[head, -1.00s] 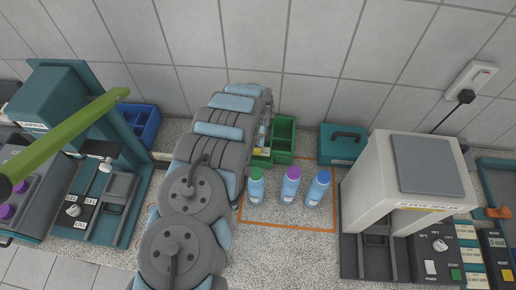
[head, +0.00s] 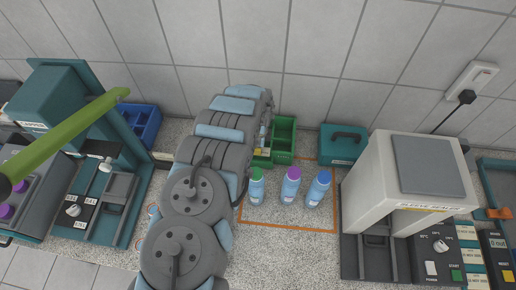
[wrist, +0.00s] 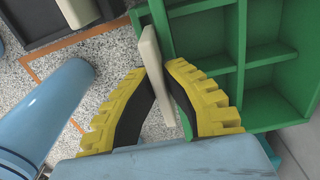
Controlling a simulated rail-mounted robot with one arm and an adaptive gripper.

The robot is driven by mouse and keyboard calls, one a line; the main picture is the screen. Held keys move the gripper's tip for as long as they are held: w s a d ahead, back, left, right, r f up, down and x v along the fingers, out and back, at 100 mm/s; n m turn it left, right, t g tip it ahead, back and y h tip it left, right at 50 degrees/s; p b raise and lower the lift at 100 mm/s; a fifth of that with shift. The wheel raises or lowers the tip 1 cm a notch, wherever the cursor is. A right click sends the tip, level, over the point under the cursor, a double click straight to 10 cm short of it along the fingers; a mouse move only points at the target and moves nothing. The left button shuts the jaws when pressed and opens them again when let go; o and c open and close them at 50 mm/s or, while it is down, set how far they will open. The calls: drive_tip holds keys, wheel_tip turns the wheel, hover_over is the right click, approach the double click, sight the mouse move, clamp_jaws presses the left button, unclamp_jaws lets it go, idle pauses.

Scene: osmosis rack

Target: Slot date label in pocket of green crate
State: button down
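The green crate (head: 283,138) stands against the wall, partly hidden behind my arm in the head view. In the wrist view, its compartments and near wall (wrist: 205,47) fill the upper right. My gripper (wrist: 158,78), with yellow ribbed fingers and dark pads, is closed on a thin off-white plate, the date label (wrist: 152,50). The label is seen nearly edge-on, beside the crate's wall. I cannot tell whether it touches the crate or whether any of it is in the pocket. In the head view, only a bit of yellow finger (head: 262,152) shows at the crate; the label is not clear there.
Bottles with green (head: 257,187), purple (head: 291,186) and blue (head: 319,188) caps stand just in front of the crate, inside an orange outline. A teal case (head: 343,146) is right of the crate. The sleeve sealer (head: 415,180) stands farther right, a blue bin (head: 142,124) left.

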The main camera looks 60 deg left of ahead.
drive_tip(key=shift+f, duration=0.5)
idle(0.5)
drive_tip(key=shift+r, duration=0.25)
idle(0.4)
drive_tip(key=c, duration=1.2)
unclamp_jaws()
drive_tip(key=shift+o, duration=0.2)
drive_tip(key=shift+r, duration=0.1)
wheel_tip(320, 180, up, 2)
drive_tip(key=shift+w+a, duration=0.1)
wheel_tip(320, 180, up, 10)
